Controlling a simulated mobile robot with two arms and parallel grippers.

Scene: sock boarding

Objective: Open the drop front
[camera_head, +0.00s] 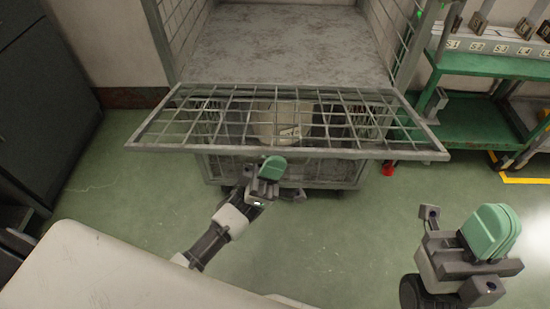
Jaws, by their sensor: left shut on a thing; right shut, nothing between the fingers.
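The drop front (405,153) is a grey wire-mesh panel on a mesh cage trolley (212,172). It is swung down and sticks out towards me, roughly level, with its near edge over the lower cage. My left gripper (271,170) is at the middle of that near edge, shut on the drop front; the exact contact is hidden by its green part. My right gripper (488,235) is shut and empty, off to the lower right, clear of the panel.
Inside the cage above is a bare grey shelf (290,45). A pale bin (277,125) shows through the mesh below. A green rack (475,122) with labelled slots stands right, a dark cabinet (40,100) left. A small red object (388,169) lies by the trolley. Green floor (370,230) is clear between my grippers.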

